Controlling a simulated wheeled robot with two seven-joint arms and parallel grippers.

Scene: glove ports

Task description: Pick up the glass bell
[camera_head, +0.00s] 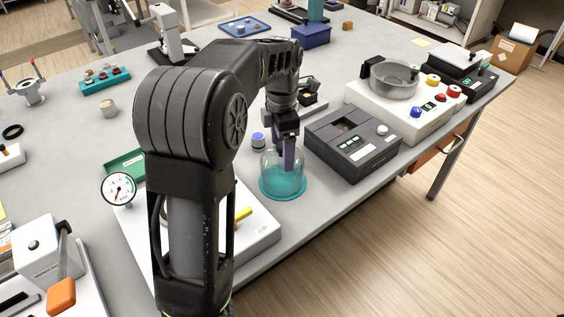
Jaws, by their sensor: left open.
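The glass bell (269,181) is a clear teal dome standing upright on the grey table near its front edge. My left gripper (287,165) points down at the bell from above. Its purple fingers overlap the dome in the camera_head view, and I cannot tell whether they touch the glass. The gripper is open. My left arm crosses the middle of the picture and hides part of the table behind it. My right gripper is not in view.
A dark grey device (352,142) stands close to the right of the bell. A white panel (257,222) with a yellow handle lies to its left. A small blue-topped jar (258,140) stands just behind. The table's front edge (330,222) is close by.

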